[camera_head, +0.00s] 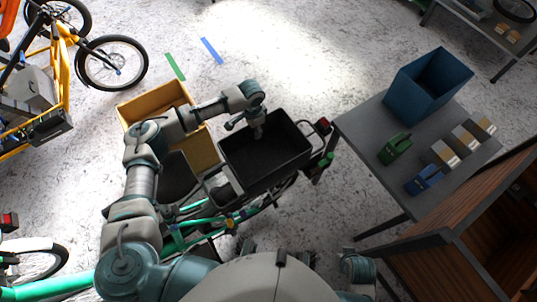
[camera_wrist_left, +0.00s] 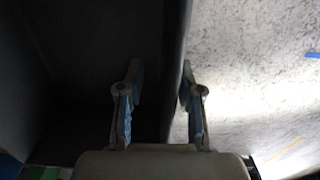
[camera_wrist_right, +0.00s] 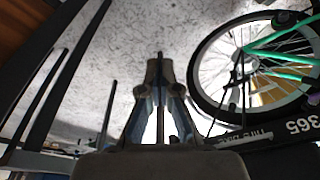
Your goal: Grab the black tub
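The black tub (camera_head: 264,160) is an open dark box on the rear of a green-framed cargo bike, in the middle of the head view. My left gripper (camera_head: 257,131) is at the tub's far rim, pointing down. In the left wrist view, the tub's wall edge (camera_wrist_left: 176,75) runs between the two fingers of my left gripper (camera_wrist_left: 160,80), with gaps visible, so it is open around the rim. My right gripper (camera_wrist_right: 158,68) has its fingertips together and looks empty in the right wrist view. Part of my right arm shows low in the head view.
A yellow-brown box (camera_head: 160,101) stands left of the tub, behind my left arm. A grey table (camera_head: 370,128) on the right holds a blue bin (camera_head: 425,85), a green item (camera_head: 396,149) and several small boxes. A wooden cabinet (camera_head: 490,220) is at lower right. Floor beyond the tub is clear.

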